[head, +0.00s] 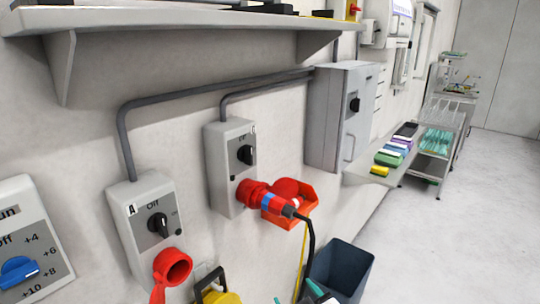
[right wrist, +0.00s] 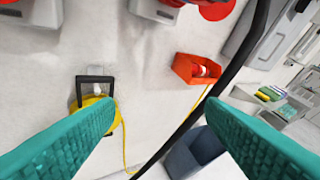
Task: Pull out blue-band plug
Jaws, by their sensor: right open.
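The blue-band plug (head: 268,203) is red with a blue ring and a dark end. It sits in the red socket under the farther switch box (head: 229,160), and its black cable (head: 308,245) hangs down. In the right wrist view the cable (right wrist: 215,92) crosses in front of the wall, and red socket parts (right wrist: 213,9) show at the top edge. The nearer switch box (head: 140,225) has an open, empty red socket (head: 172,266). My right gripper (head: 298,294) has teal fingers and is open and empty, below the plug; its fingers also show in the right wrist view (right wrist: 160,105). My left gripper is out of view.
An orange wall bin (head: 303,214) holding a red part is right behind the plug. A dark blue bin (head: 345,268) and a yellow reel (head: 217,297) are low down. A grey cabinet (head: 328,120) and an upper shelf (head: 190,18) jut from the wall. The floor at right is clear.

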